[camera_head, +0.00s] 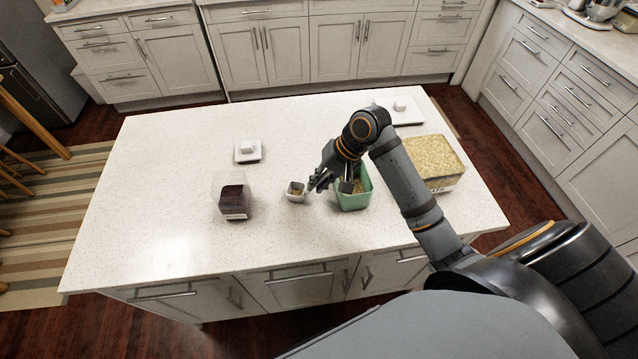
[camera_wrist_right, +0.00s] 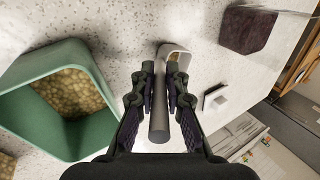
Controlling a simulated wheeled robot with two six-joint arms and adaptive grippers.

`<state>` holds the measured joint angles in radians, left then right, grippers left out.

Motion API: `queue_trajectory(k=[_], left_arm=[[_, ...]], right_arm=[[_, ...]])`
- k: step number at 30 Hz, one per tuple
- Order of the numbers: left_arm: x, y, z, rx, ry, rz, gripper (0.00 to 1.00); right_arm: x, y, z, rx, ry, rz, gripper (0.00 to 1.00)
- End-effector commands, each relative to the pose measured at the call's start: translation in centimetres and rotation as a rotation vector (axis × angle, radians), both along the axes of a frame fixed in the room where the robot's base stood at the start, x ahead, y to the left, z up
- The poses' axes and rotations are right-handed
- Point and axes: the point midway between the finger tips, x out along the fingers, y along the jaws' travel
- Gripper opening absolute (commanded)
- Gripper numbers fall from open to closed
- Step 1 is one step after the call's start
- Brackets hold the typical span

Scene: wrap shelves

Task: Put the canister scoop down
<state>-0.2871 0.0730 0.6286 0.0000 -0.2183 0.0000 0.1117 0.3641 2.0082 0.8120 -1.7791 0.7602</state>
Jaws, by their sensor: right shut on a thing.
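The scoop has a small, pale squarish cup (camera_head: 296,191) with tan contents and a grey rod handle, which shows in the right wrist view (camera_wrist_right: 159,121). My right gripper (camera_head: 318,182) is shut on the handle. It holds the scoop just left of the green canister (camera_head: 354,201), outside it and over the white counter. I cannot tell whether the cup touches the counter. The green canister is open and holds tan pieces; it is at the left in the right wrist view (camera_wrist_right: 97,131). My left gripper is not in view.
A clear canister with dark contents (camera_head: 233,202) stands at left. A large container of yellowish pieces (camera_head: 434,158) stands at right. White lids lie behind, at left (camera_head: 247,152) and at right (camera_head: 408,111). The island counter (camera_head: 140,205) is clear at far left.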

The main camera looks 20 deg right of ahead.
Motion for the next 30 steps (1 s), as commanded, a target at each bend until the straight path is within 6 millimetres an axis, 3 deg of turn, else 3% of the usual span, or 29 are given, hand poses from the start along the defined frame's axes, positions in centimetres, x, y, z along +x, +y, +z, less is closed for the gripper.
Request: queue_trajectory(k=[5, 6, 10, 21, 30], left_arm=[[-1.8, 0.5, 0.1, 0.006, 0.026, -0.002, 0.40], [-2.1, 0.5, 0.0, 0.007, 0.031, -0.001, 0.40], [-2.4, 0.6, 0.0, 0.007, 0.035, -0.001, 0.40], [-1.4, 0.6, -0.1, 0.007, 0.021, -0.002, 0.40], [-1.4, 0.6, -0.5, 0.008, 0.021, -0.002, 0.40]], right_arm=[[0.0, 0.0, -0.2, 0.001, 0.000, 0.001, 0.00], [0.0, 0.0, -0.2, 0.001, -0.001, 0.001, 0.18], [0.0, 0.0, -0.2, 0.001, -0.001, 0.001, 0.36], [0.0, -0.2, 0.3, -0.002, -0.004, 0.000, 0.36], [-1.2, -3.0, 6.0, -0.010, -0.006, 0.002, 0.36]])
